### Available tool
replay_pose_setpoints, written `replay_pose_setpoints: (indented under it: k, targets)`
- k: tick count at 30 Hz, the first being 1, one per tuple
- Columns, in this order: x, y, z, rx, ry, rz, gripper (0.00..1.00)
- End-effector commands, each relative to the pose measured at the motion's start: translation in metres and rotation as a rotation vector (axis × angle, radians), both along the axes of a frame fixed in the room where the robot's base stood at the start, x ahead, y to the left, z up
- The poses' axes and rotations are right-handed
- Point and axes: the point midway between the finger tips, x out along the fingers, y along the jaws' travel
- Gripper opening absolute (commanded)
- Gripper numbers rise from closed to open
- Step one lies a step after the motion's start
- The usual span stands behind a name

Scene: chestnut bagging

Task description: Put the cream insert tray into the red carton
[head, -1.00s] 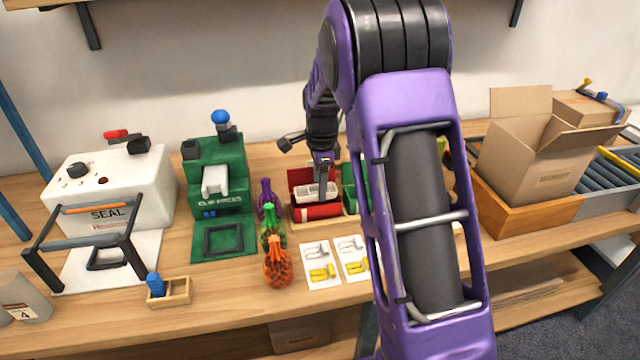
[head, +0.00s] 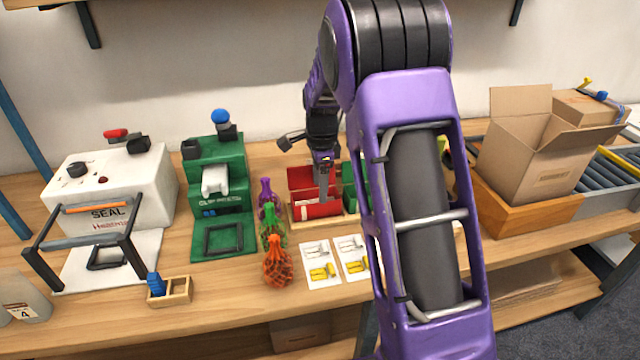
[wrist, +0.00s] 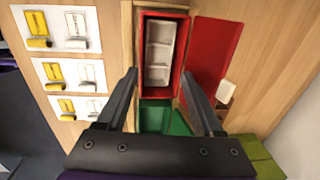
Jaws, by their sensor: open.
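The cream insert tray (wrist: 159,52) lies inside the red carton (wrist: 183,58) in the wrist view, with its compartments facing up. The carton's red lid (wrist: 214,55) stands open on the right there. In the head view the carton (head: 322,211) sits on the bench and its front wall hides most or all of the tray. My gripper (wrist: 159,74) is open, its fingers spread to either side of the carton's near end in the wrist view. In the head view my gripper (head: 324,190) is over the carton.
A green carton (head: 349,196) is right beside the red one. Net bags (head: 273,238) stand to the left, and picture cards (head: 319,264) lie in front. A green clip machine (head: 215,180) and white sealer (head: 110,190) stand farther left. A cardboard box (head: 530,160) is at right.

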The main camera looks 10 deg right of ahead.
Motion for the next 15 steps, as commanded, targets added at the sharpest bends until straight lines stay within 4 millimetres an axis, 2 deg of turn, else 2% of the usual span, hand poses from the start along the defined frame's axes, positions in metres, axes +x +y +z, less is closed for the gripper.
replay_pose_setpoints:
  k: [15]
  targets:
    - [0.0,0.0,0.021,0.0,-0.001,0.0,0.69]
